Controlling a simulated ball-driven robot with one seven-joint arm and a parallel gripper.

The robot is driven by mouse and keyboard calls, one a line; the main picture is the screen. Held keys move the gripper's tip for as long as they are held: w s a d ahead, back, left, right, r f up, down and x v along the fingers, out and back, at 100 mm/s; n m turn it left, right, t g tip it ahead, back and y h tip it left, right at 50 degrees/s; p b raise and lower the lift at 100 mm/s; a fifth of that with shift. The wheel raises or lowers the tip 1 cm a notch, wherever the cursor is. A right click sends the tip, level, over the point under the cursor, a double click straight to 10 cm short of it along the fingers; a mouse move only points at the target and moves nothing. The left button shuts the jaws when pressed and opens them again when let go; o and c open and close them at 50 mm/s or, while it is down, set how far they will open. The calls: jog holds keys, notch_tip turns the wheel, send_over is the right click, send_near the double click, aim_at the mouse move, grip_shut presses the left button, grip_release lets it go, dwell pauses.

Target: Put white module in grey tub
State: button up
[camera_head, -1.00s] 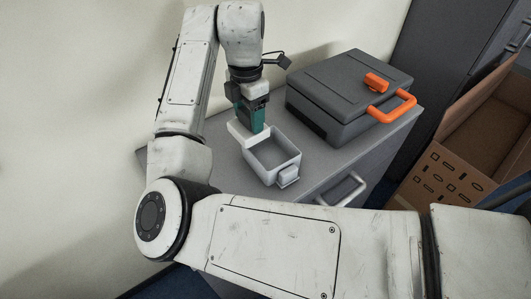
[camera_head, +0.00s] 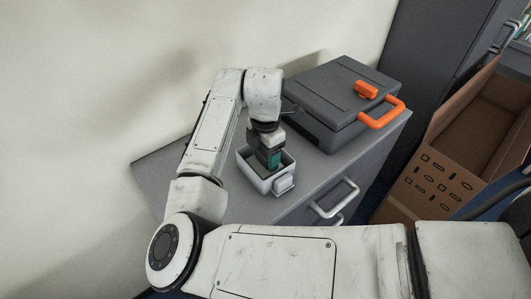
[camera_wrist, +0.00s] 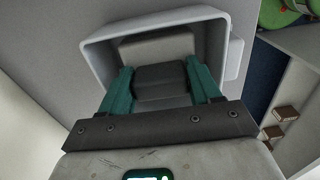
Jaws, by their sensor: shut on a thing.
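The grey tub (camera_head: 254,176) stands on the grey cabinet top, with a small tab on its front right side. My gripper (camera_head: 273,160) points down into the tub, its teal fingers partly below the rim. In the wrist view the white module (camera_wrist: 157,46) lies between the teal fingertips of my gripper (camera_wrist: 158,66), which is shut on it. The module is within the outline of the tub (camera_wrist: 98,62). In the head view the module is hidden by the gripper and tub walls. I cannot tell whether it touches the tub floor.
A dark grey case (camera_head: 335,92) with an orange handle (camera_head: 384,115) stands close behind the tub to the right. The cabinet top (camera_head: 155,172) is bare at the left. An open cardboard box (camera_head: 440,170) is at the right, beyond the cabinet.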

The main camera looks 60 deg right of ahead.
jog(key=shift+f, duration=0.15)
jog(key=o, duration=1.2)
notch_tip(320, 180, up, 12)
jog(key=shift+r, duration=0.1)
